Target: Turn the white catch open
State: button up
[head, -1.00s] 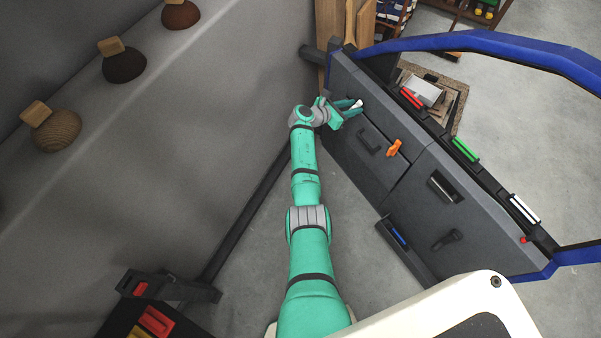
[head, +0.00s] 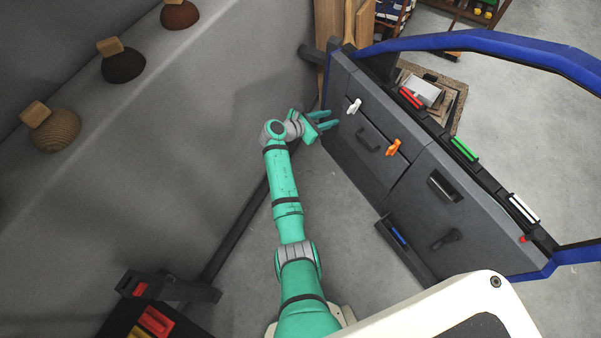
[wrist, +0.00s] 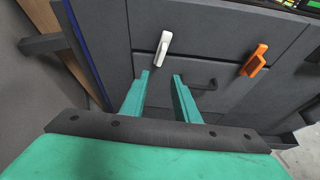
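The white catch (head: 354,106) is on the grey door panel (head: 344,84), near its upper left end. In the wrist view the white catch (wrist: 162,48) stands nearly upright, tilted slightly, above and beyond my fingertips. My gripper (head: 330,120) is open and empty, to the left of the catch and apart from it. In the wrist view my gripper's two fingers (wrist: 160,76) are spread, with nothing between them.
An orange catch (head: 394,147) is on the same panel, to the right of the white one. A dark handle (head: 368,141) sits between and below them. Red, green and white pieces lie along the door's top edge. A grey wall (head: 230,110) stands left of my arm.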

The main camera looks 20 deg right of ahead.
jog(key=s+a+f+m+t+y, duration=0.3)
jog(key=s+a+f+t+y, duration=0.1)
jog(key=s+a+f, duration=0.6)
jog(key=shift+s+a+f+y, duration=0.45)
jog(key=shift+a+f, duration=1.15)
jog(key=shift+a, duration=0.8)
